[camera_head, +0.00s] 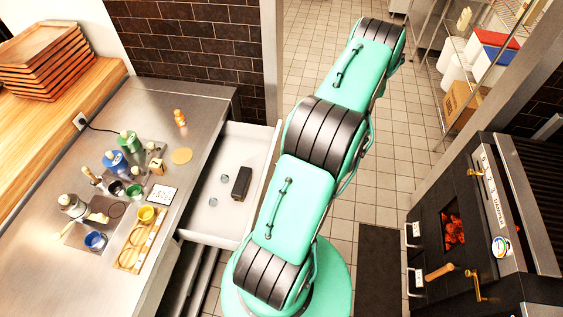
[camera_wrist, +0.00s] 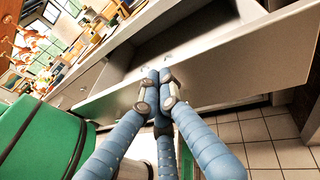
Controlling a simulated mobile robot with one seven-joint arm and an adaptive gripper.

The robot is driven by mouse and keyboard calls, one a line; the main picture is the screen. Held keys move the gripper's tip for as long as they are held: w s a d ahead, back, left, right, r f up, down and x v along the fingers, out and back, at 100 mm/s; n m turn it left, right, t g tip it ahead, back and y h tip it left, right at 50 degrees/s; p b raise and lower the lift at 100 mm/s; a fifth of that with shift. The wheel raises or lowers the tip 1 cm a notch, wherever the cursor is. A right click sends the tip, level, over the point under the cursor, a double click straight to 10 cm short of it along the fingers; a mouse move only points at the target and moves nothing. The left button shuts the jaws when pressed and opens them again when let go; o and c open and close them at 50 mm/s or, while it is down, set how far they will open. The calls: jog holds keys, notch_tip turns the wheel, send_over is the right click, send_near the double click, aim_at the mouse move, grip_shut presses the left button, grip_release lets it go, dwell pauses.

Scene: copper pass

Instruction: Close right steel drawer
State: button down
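The right steel drawer (camera_head: 212,205) stands pulled out from the steel counter in the head view. A black box (camera_head: 241,183) and small round pieces lie in it. In the wrist view its front panel (camera_wrist: 235,72) crosses the picture, with the dark drawer opening behind it. My gripper (camera_wrist: 163,78) shows there with its blue fingers drawn together, the tips overlapping the front panel near its top edge. I see nothing held between them, and I cannot tell whether they touch the panel. In the head view my gripper is not visible.
The steel counter (camera_head: 205,100) holds bottles, cups and a wooden tray (camera_head: 130,257) at left. More drawer fronts sit below the open drawer. A black oven unit (camera_head: 440,190) stands at right.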

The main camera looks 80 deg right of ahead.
aim_at(274, 160)
jog(key=s+f+m+t+h, duration=0.3)
jog(key=s+f+m+h, duration=0.1)
jog(key=s+f, duration=0.5)
jog(key=shift+s+d+f+m+h+b, duration=0.35)
jog(key=shift+s+m+h+b, duration=0.1)
jog(key=shift+s, duration=0.6)
jog(key=shift+w, duration=0.15)
jog(key=w+b, duration=0.1)
jog(key=w, duration=1.2)
jog(key=shift+w, duration=0.4)
jog(key=shift+w, duration=0.1)
jog(key=w, duration=2.6)
jog(key=shift+w, duration=0.95)
jog(key=shift+r, duration=0.1)
